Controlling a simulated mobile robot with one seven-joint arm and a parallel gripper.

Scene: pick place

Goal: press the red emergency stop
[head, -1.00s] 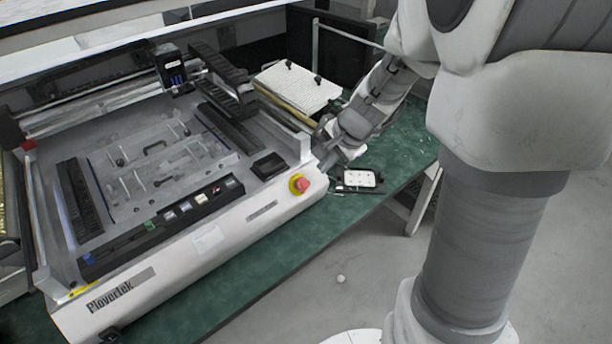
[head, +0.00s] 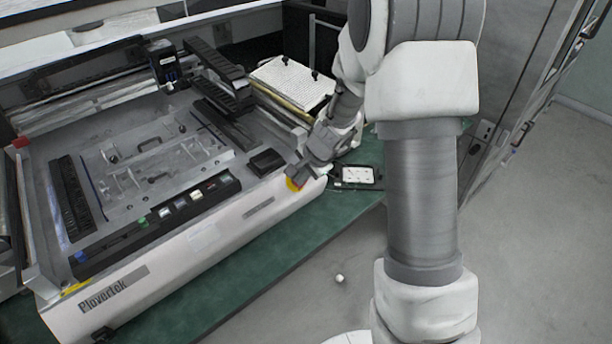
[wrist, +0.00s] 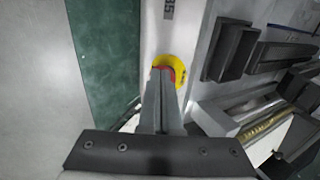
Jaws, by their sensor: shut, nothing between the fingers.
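The red emergency stop (wrist: 168,71) sits in a yellow ring (wrist: 175,62) on the machine's white front edge. In the wrist view, my gripper (wrist: 160,75) is shut and empty, its fingertips over the red button and hiding most of it. I cannot tell whether the tips touch it. In the head view, my gripper (head: 296,174) covers the red button, and only part of the yellow ring (head: 292,185) shows below and left of the fingers.
The white machine (head: 230,222) stands on a green bench (head: 250,265). A black tray with a white pad (head: 358,174) lies on the bench right of the button. A row of small coloured buttons (head: 180,206) runs along the machine's front panel.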

